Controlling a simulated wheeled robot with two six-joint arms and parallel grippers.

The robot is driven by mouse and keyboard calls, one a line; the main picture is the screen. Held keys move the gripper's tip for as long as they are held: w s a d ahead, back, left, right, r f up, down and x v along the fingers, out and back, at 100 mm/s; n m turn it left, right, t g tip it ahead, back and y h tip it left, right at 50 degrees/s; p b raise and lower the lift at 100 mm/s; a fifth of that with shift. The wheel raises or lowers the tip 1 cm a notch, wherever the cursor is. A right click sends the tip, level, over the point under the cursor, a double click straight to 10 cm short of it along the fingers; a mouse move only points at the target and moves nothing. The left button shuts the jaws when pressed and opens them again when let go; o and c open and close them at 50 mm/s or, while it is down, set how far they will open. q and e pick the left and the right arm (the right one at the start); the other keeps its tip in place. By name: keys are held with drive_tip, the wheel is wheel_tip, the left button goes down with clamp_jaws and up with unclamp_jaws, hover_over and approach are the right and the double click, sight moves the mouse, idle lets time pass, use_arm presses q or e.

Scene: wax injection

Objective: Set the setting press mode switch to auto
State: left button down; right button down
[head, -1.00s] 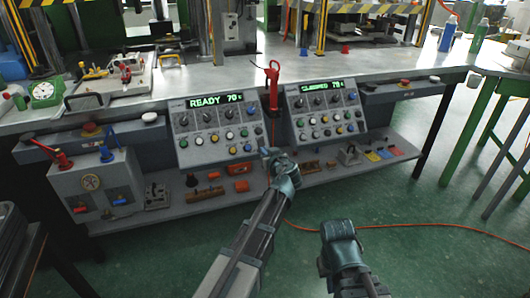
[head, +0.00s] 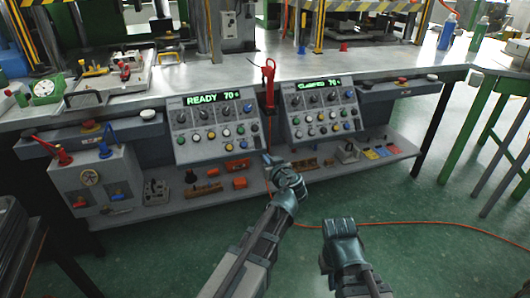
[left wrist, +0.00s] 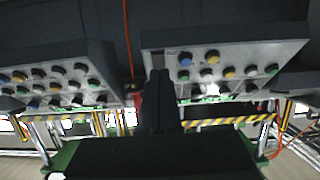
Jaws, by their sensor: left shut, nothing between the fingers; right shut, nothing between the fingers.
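Two sloped grey control panels hang at the bench front: the left panel (head: 216,146) reads READY 70, and the right panel (head: 325,131) seems to read CLAMPED 70. Each has black rotary knobs, such as one knob (head: 204,114) on the left panel and one (head: 313,98) on the right, above rows of coloured buttons. Which knob is the mode switch cannot be read. My left gripper (head: 267,160) is shut and empty, below the gap between the panels. Its dark fingers (left wrist: 160,75) also show in the left wrist view. My right gripper (head: 340,230) is shut, low over the floor.
A red-handled tool (head: 268,72) stands between the panels. A low shelf (head: 390,145) below them holds small blocks and fixtures. A grey box (head: 95,180) with red and blue levers stands left. An orange cable (head: 420,223) lies on the open green floor.

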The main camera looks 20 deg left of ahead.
use_arm(q)
drive_tip(key=s+d, duration=0.2)
drive_tip(key=s, duration=0.2)
drive_tip(key=shift+d+f, duration=0.2)
drive_tip(key=shift+d, duration=0.2)
drive_tip(key=s+d+f+m+g+h, duration=0.25)
drive_tip(key=s+d+f+g, duration=0.2)
drive_tip(key=s, duration=0.35)
drive_tip(key=s+d+f+m+g+h, duration=0.2)
drive_tip(key=s+d+f+m+g, duration=0.15)
drive_tip(key=s+f, duration=0.35)
drive_tip(key=s+d+f+m+g+h, duration=0.25)
drive_tip(key=s+f+m+g, duration=0.2)
drive_tip(key=s, duration=0.45)
wheel_tip(320, 180, up, 36)
drive_tip(key=d+p, duration=0.1)
drive_tip(key=p, duration=3.4)
drive_tip(key=shift+s+d+f, duration=0.2)
drive_tip(key=shift+s+f, duration=0.05)
drive_tip(key=shift+s, duration=0.15)
